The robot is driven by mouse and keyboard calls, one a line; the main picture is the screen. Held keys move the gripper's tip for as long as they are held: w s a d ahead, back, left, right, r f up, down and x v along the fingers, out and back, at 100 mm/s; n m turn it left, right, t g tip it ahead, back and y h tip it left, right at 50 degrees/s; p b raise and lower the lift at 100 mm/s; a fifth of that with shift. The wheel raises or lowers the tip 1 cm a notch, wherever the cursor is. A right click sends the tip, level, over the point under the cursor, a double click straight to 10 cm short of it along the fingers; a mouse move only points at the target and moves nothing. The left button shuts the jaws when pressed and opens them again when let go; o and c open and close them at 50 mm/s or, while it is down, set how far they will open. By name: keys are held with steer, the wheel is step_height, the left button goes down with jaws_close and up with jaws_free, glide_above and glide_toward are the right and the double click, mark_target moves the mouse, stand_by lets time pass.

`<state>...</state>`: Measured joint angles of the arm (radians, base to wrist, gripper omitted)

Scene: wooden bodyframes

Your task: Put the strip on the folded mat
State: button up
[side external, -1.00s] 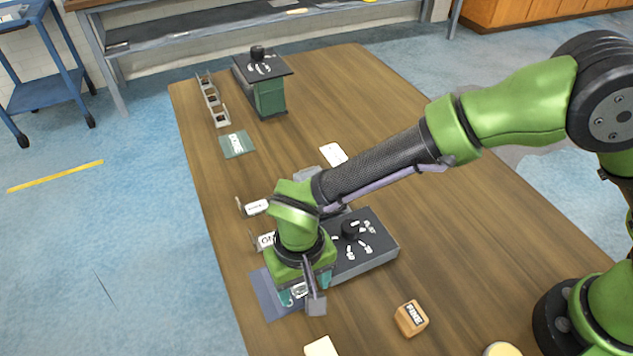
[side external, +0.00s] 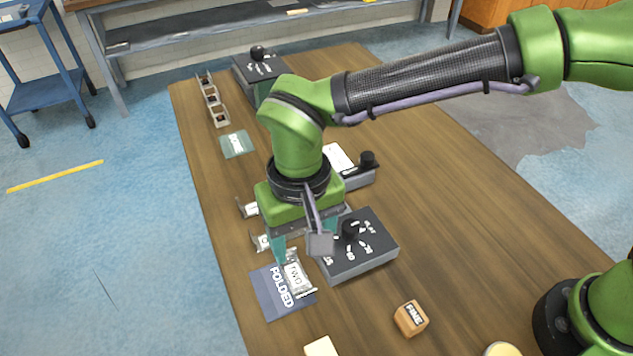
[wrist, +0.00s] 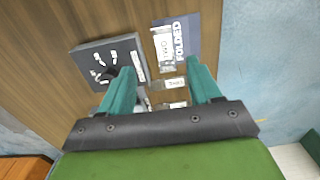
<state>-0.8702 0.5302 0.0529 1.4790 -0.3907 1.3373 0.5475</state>
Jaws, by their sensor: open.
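A pale strip (side external: 296,277) with a label that seems to read "TWO" lies on the blue-grey mat (side external: 265,300) marked "FOLDED". It lies along the side of the mat nearest the dark dial box. In the wrist view the strip (wrist: 164,45) and the mat (wrist: 186,32) show beyond my fingertips. My gripper (side external: 305,245) is open and empty, above and behind the strip. Its two teal fingers are apart in the wrist view (wrist: 164,75), with nothing between them that they touch. One finger partly hides the strip's far end in the side view.
A dark dial box (side external: 365,250) stands right beside the mat. Labelled holders (side external: 248,207) stand behind it, partly hidden by my gripper. A wooden block (side external: 411,318) and a pale card (side external: 321,346) lie in front. The table's right side is largely clear.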

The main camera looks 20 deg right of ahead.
steer(key=w+d+r+m+t+y, duration=0.1)
steer(key=w+d+r, duration=0.2)
steer(key=d+r, duration=0.6)
steer(key=s+d+r+m+t, duration=0.1)
steer(key=s+d+t, duration=0.2)
steer(key=d, duration=0.9)
steer(key=s+d+r+m+t, duration=0.1)
steer(key=s+d, duration=0.4)
steer(key=d, duration=0.8)
steer(key=shift+s+m+t+y, duration=0.2)
steer(key=shift+m+t+y, duration=0.25)
steer(key=shift+t, duration=0.75)
steer(key=shift+r, duration=0.1)
